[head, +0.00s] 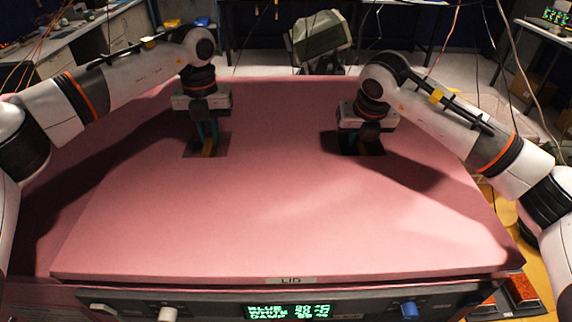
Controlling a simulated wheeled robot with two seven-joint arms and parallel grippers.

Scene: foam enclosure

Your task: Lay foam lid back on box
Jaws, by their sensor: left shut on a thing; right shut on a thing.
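The pink foam lid (250,215) is a wide flat slab that fills the middle of the head view. A small label reading "LID" is on its front edge. It lies over the box (70,296), whose pink side shows at the lower left. The lid looks slightly skewed to the box, and I cannot tell whether it is fully seated. My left gripper (208,148) reaches down into the left cutout in the lid and is shut on it. My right gripper (365,147) reaches into the right cutout and is shut on the lid. Both fingertips are partly hidden in the cutouts.
A control panel with a green display (288,311), a white knob (167,314) and a blue knob (409,309) runs along the front. Orange-brown blocks (522,290) lie at the lower right. A chair (320,38) and benches stand behind.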

